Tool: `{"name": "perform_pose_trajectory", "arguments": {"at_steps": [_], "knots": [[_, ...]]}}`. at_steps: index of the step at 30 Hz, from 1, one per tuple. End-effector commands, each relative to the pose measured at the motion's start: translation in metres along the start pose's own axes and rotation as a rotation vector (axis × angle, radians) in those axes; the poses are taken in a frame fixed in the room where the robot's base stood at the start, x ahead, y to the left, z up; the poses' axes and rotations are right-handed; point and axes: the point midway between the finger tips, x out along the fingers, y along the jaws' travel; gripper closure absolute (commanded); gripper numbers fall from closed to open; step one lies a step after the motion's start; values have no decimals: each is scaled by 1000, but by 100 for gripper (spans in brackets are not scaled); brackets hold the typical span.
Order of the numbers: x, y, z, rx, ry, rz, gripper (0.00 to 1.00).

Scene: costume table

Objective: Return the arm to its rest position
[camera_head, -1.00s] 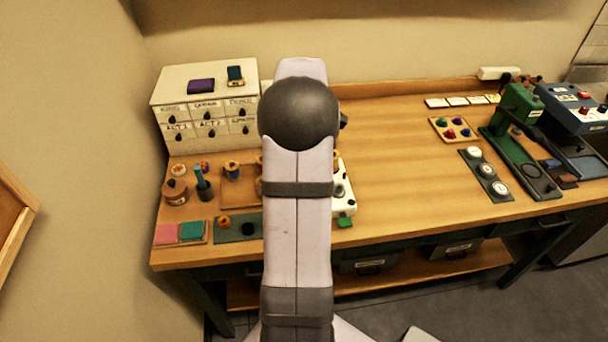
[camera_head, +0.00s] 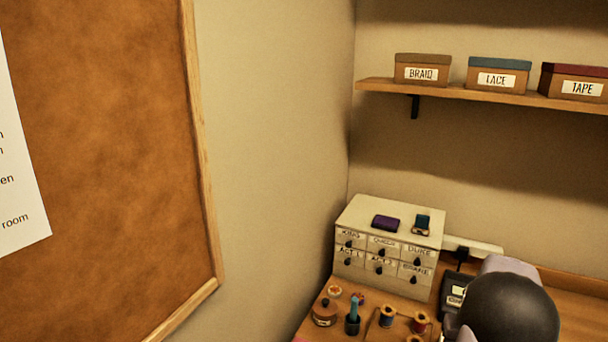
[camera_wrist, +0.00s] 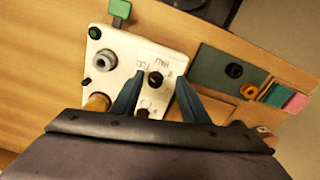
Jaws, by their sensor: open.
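My gripper (camera_wrist: 157,88) shows in the wrist view, with its two dark fingers apart and nothing held between them. A white device plate (camera_wrist: 122,67) with knobs and a green tab lies behind the fingertips in that view; I cannot tell the exact gap to it. In the head view my arm (camera_head: 510,308) shows at the lower right as a dark round joint and pale link. The gripper itself is outside the head view.
A labelled drawer cabinet (camera_head: 385,270) stands at the back left of the table, with thread spools (camera_head: 387,316) before it. A shelf (camera_head: 440,92) with boxes hangs above. A cork board (camera_head: 110,150) is at left. A dark green mat (camera_wrist: 220,75) lies right of the plate.

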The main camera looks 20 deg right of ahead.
Motion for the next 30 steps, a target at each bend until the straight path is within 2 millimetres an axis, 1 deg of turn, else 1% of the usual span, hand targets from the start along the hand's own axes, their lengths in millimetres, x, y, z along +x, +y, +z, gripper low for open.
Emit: {"name": "perform_pose_trajectory", "arguments": {"at_steps": [1,3,5,8,10,12,15,16,18,19,24,27,30], "knots": [[14,-8,21,82,-33,-11,59],[24,-19,45,178,-60,-17,59],[29,-35,63,226,-79,-19,59],[34,-71,94,238,-110,-18,59],[34,-101,119,192,-127,-14,59],[32,-133,145,92,-140,-9,59],[27,-167,178,-53,-150,-1,59],[25,-176,186,-97,-150,2,59],[20,-195,199,-195,-136,7,59],[18,-202,202,-235,-125,8,59],[0,-244,204,-428,-43,-1,59],[-6,-261,208,-506,-17,-6,59],[-8,-271,212,-556,-9,-9,59]]}}
